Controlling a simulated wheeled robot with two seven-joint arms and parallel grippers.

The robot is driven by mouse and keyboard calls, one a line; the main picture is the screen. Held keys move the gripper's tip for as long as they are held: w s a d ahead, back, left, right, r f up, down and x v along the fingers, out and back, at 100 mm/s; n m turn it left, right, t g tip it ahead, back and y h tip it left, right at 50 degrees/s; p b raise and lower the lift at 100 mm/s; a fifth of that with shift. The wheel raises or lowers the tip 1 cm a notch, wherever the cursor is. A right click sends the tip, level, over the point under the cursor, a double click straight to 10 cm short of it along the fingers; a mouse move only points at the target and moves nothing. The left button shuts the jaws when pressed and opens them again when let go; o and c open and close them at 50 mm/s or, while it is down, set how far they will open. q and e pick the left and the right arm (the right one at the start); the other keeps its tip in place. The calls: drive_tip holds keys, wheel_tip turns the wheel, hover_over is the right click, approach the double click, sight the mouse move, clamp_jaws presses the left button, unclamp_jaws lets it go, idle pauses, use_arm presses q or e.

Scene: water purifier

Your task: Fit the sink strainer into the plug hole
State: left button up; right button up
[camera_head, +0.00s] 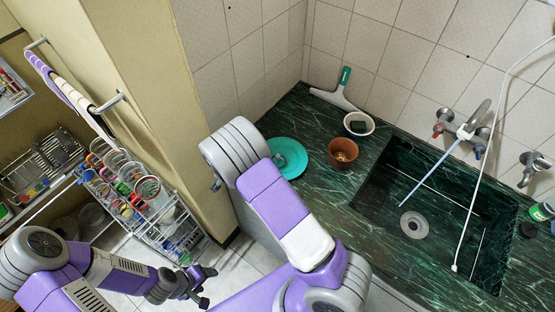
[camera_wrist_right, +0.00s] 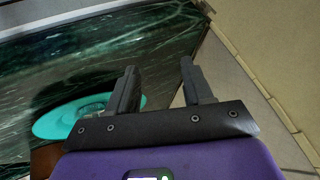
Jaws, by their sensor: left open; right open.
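The plug hole (camera_head: 414,225) shows as a pale grey ring with a darker centre in the floor of the dark green sink (camera_head: 385,200). I cannot pick out the sink strainer for certain; a small greyish thing (camera_head: 279,160) lies on the teal dish (camera_head: 291,171), too small to identify. My right arm crosses the middle of the head view, and its gripper is hidden there. In the right wrist view my right gripper (camera_wrist_right: 159,76) is open and empty, with the teal dish (camera_wrist_right: 62,119) beyond and left of it. My left gripper (camera_head: 208,287) is open and empty over the floor.
A tap (camera_head: 468,130) and a white hose (camera_head: 478,190) hang over the sink. A wire rack (camera_head: 150,210) stands at the left.

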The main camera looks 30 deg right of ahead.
sight(278, 155)
drive_tip(key=shift+w+a+r+y, duration=0.15)
drive_tip(key=shift+w+a+y, duration=0.3)
drive_tip(key=shift+y, duration=0.45)
drive_tip(key=shift+a+r+g+y, duration=0.15)
drive_tip(key=shift+r+g+y, duration=0.15)
drive_tip(key=shift+g+y, duration=0.15)
drive_tip(key=d+r, duration=0.1)
drive_tip(key=s+d+r+g+y, duration=0.1)
drive_tip(key=d+r+g+b, duration=0.1)
drive_tip(key=shift+s+d+r+n+y, duration=0.1)
drive_tip(key=shift+s+d+n+y, duration=0.2)
drive_tip(key=shift+s+n+y, duration=0.1)
drive_tip(key=s+d+r+g+h, duration=0.1)
drive_tip(key=s+d+r+g, duration=0.1)
drive_tip(key=d, duration=0.4)
drive_tip(key=s+d+r+g+h, duration=0.1)
drive_tip(key=s+d+r+h, duration=0.15)
drive_tip(key=d, duration=0.35)
drive_tip(key=shift+y, duration=0.5)
drive_tip(key=f, duration=0.4)
drive_tip(key=f+b, duration=0.1)
drive_tip(key=f, duration=0.2)
drive_tip(key=shift+w, duration=0.3)
drive_tip(key=shift+c, duration=0.4)
clamp_jaws()
